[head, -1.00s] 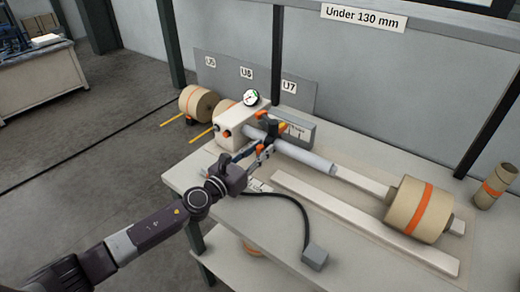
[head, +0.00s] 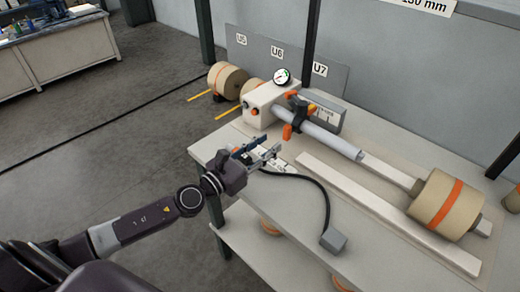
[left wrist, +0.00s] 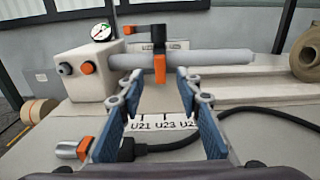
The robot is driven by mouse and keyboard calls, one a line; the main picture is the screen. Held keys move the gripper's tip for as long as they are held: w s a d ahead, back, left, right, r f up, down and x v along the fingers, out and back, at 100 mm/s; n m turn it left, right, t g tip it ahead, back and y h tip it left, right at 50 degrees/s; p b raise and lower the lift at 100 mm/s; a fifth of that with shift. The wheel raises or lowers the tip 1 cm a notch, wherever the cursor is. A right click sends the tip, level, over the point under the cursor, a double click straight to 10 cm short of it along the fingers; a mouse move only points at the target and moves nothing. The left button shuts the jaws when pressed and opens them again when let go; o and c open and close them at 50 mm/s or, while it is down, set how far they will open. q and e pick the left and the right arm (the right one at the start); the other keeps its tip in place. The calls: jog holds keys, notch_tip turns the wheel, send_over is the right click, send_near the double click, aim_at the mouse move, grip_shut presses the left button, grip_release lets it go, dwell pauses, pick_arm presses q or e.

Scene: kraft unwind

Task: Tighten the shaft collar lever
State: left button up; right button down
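The dark shaft collar (head: 299,110) sits around the grey shaft (head: 330,136), beside the white housing. It has an orange part hanging down in front (head: 288,130) and a black bar with an orange tip on top; both also show in the left wrist view, the hanging part (left wrist: 159,68) and the black bar (left wrist: 150,29). I cannot tell which is the lever. My left gripper (head: 268,153) is open and empty, in front of and below the collar, apart from it. In the left wrist view its blue-padded fingers (left wrist: 158,76) frame the collar beyond them. My right gripper is not in view.
The white housing (head: 263,108) carries a dial gauge (head: 281,76). A black cable (head: 318,185) runs to a grey box (head: 333,240) near the table's front edge. A label strip (left wrist: 160,122) lies below the gripper. A brown roll (head: 446,205) stands at the right.

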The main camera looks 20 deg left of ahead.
pick_arm(q)
jog(key=shift+v, duration=1.25)
